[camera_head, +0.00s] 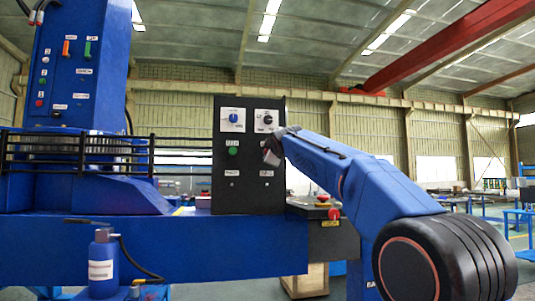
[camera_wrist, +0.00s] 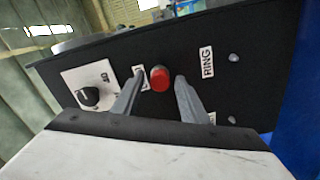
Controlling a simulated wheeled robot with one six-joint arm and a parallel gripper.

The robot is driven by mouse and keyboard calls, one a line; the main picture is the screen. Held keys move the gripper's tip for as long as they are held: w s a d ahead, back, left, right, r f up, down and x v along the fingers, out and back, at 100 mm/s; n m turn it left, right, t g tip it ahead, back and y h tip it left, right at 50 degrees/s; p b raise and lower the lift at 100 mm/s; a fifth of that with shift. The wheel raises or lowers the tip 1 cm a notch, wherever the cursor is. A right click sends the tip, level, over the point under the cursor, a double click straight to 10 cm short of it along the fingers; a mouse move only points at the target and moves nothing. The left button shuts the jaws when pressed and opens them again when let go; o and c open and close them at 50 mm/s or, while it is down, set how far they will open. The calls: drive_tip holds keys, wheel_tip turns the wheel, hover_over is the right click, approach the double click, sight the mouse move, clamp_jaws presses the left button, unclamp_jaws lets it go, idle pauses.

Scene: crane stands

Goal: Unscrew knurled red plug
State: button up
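The knurled red plug (camera_wrist: 160,78) sits in the black panel, beside a white label reading RING. It shows in the wrist view between the two grey fingers of my gripper (camera_wrist: 159,86). The fingers are open, one on each side of the plug, with a visible gap to it. Whether the fingertips reach past its face is hard to tell. In the head view my gripper (camera_head: 271,150) is at the right part of the black panel (camera_head: 225,191) and hides the plug.
The panel also carries a blue knob (camera_head: 233,117), a black knob (camera_head: 267,119) and a green button (camera_head: 233,151). Black rails (camera_head: 90,150) run left of it. A red button (camera_head: 334,214) sits lower right. A blue bottle (camera_head: 103,264) stands lower left.

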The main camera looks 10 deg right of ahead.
drive_tip(key=m, duration=2.5)
idle(0.7)
clamp_jaws()
idle(0.3)
drive_tip(key=shift+s, duration=0.1)
drive_tip(key=n, duration=0.4)
drive_tip(key=shift+n, duration=0.4)
